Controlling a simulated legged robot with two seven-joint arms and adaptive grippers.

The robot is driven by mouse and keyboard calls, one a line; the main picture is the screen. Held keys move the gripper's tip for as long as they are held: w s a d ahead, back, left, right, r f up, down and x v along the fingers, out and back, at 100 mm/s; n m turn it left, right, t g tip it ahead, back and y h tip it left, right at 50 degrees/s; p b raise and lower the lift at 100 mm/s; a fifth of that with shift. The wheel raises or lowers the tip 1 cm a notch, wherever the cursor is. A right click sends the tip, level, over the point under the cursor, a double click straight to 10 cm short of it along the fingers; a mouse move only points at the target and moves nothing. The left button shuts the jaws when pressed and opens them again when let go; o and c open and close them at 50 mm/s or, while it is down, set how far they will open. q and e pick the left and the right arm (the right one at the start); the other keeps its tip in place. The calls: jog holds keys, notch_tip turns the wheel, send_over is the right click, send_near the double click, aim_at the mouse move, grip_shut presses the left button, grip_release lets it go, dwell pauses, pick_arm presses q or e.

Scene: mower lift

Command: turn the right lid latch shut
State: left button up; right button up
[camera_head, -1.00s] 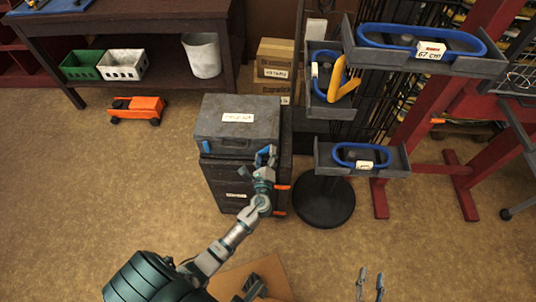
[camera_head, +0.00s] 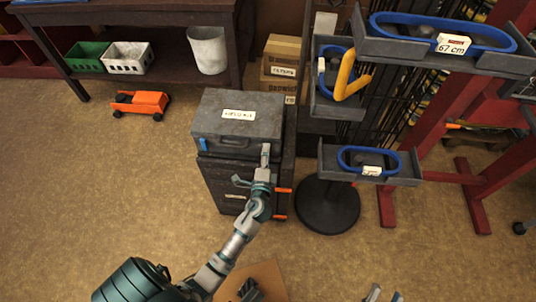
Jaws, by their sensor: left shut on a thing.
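The grey toolbox (camera_head: 265,104) with a white label sits on a dark cabinet (camera_head: 222,183). Its left blue latch (camera_head: 203,144) shows at the front left corner of the lid. My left gripper (camera_head: 263,162) is at the front right of the toolbox, where the right lid latch is. It is shut on that latch, and the gripper's fingers hide the latch. My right gripper (camera_head: 383,294) shows only its fingertips at the bottom edge, apart and with nothing between them.
A stand with grey trays (camera_head: 400,180) holding blue rings is at the right, on a round black base (camera_head: 327,206). Cardboard boxes (camera_head: 281,68) are behind the toolbox. An orange toy truck (camera_head: 140,103) is on the floor at left.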

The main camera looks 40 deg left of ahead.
pick_arm(q)
jog(key=shift+s+f, duration=0.1)
jog(key=shift+f, duration=0.2)
jog(key=shift+n, duration=0.3)
jog(key=o, duration=1)
jog(key=shift+o, duration=0.7)
jog(key=shift+r, duration=0.1)
jog(key=v, duration=1.2)
